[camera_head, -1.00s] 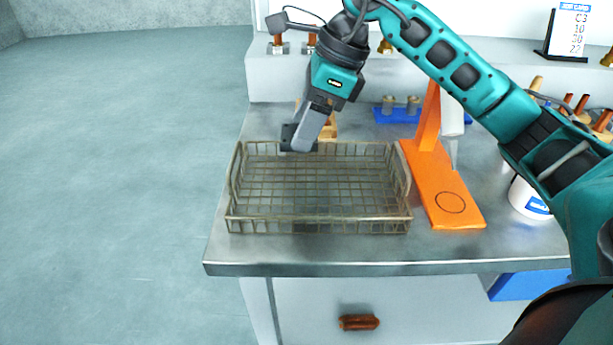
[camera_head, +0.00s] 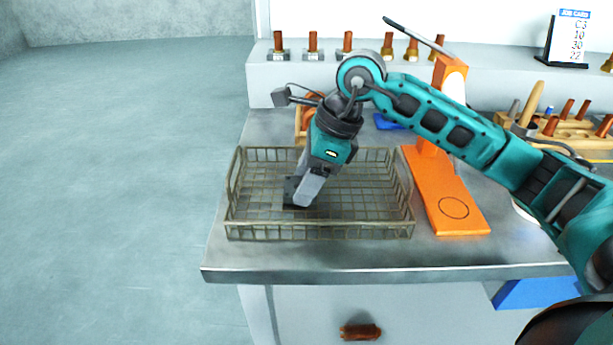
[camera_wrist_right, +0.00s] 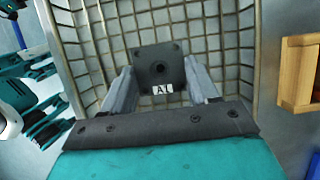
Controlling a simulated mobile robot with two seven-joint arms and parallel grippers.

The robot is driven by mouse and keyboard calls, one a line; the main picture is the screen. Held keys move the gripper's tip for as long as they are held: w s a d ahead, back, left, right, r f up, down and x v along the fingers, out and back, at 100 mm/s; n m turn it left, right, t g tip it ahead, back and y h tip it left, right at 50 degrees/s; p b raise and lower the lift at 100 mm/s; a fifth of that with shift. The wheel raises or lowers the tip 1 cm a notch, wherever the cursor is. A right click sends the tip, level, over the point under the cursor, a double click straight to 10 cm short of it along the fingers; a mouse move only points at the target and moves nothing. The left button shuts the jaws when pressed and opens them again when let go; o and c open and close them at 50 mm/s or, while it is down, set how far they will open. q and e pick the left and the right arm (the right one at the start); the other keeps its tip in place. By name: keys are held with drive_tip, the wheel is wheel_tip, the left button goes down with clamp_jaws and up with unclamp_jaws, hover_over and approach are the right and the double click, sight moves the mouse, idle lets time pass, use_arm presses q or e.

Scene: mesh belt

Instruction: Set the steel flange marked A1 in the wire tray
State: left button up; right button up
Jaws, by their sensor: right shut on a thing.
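The wire tray (camera_head: 370,232) sits near the front left of the steel bench, and its mesh fills the right wrist view (camera_wrist_right: 225,45). My right gripper (camera_head: 298,193) reaches down over the tray's left middle part. In the right wrist view my right gripper (camera_wrist_right: 160,85) is shut on the steel flange (camera_wrist_right: 158,62), a dark square plate with a round boss and a white A1 label. In the head view the flange (camera_head: 291,188) shows only in part at the fingertips. I cannot tell whether it touches the mesh. My left gripper is not in view.
An orange stand (camera_head: 450,205) stands just right of the tray. A wooden block (camera_head: 301,125) lies behind the tray, beyond my right arm. Several stamps with wooden handles line the back ledge (camera_head: 300,75). A job card (camera_head: 568,40) stands at the back right.

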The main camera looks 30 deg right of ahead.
drive_tip(key=o, duration=1.3)
drive_tip(key=shift+f, duration=0.1)
drive_tip(key=shift+r, duration=0.25)
drive_tip(key=p+v, duration=0.1)
drive_tip(key=v, duration=1)
drive_tip(key=shift+d+r, duration=0.15)
drive_tip(key=shift+r, duration=0.2)
drive_tip(key=shift+s, duration=0.15)
